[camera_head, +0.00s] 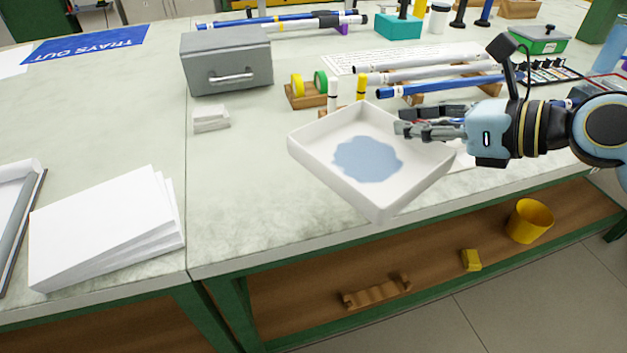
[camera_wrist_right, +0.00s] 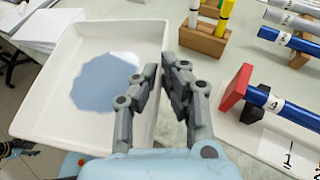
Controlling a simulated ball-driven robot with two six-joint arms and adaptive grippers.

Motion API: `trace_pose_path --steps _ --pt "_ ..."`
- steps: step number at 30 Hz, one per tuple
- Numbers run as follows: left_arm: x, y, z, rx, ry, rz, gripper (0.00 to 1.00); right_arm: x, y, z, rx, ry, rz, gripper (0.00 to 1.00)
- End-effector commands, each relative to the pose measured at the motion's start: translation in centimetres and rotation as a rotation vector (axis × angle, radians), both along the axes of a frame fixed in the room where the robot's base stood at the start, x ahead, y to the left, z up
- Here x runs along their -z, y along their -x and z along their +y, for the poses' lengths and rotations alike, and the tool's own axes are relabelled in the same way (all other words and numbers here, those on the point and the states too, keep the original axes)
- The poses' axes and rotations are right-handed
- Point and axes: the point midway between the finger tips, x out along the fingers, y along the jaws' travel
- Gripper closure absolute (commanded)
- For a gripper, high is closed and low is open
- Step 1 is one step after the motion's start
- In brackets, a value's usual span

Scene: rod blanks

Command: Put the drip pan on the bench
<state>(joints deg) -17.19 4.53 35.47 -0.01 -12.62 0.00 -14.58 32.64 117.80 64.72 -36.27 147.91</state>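The drip pan (camera_head: 310,165) is a white, shallow, square tray with a blue-grey patch inside. In the head view it is over the front of the bench (camera_head: 240,220), with its near corner at the bench's front edge. My right gripper (camera_head: 402,130) is at the pan's right wall. In the right wrist view, the fingers (camera_wrist_right: 163,75) are closed with the pan's wall (camera_wrist_right: 150,128) between them. The pan looks slightly tilted; I cannot tell whether its underside touches the bench.
A grey toolbox (camera_head: 227,75), a wooden tape holder (camera_head: 305,98) and several rods on supports (camera_head: 440,85) stand behind the pan. A paper stack (camera_head: 105,225) lies at left. The bench between stack and pan is clear. A yellow bucket (camera_head: 530,220) is on the lower shelf.

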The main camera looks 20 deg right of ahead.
Motion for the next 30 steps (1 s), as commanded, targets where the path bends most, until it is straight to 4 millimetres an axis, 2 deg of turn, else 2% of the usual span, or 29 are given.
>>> trace_pose_path --steps 9,15,20,27,30 --pt "2.6 0.5 0.1 0.0 -0.001 0.008 0.6 4.5 -5.6 5.0 0.002 -0.012 -0.002 1.0" --pt "3.3 0.6 0.1 0.0 -0.001 0.01 0.6 6.3 -8.0 7.0 0.0 -0.006 -0.002 1.0" --pt "3.6 0.6 0.1 0.0 -0.001 0.011 0.6 7.1 -8.4 7.3 0.0 -0.003 0.001 1.0" --pt "5.2 1.0 0.1 0.001 -0.002 0.016 0.6 10.6 -8.3 7.3 0.001 -0.005 0.002 1.0" --pt "5.1 1.0 0.1 0.001 -0.002 0.016 0.6 10.7 -8.4 7.3 0.001 -0.003 -0.001 1.0"
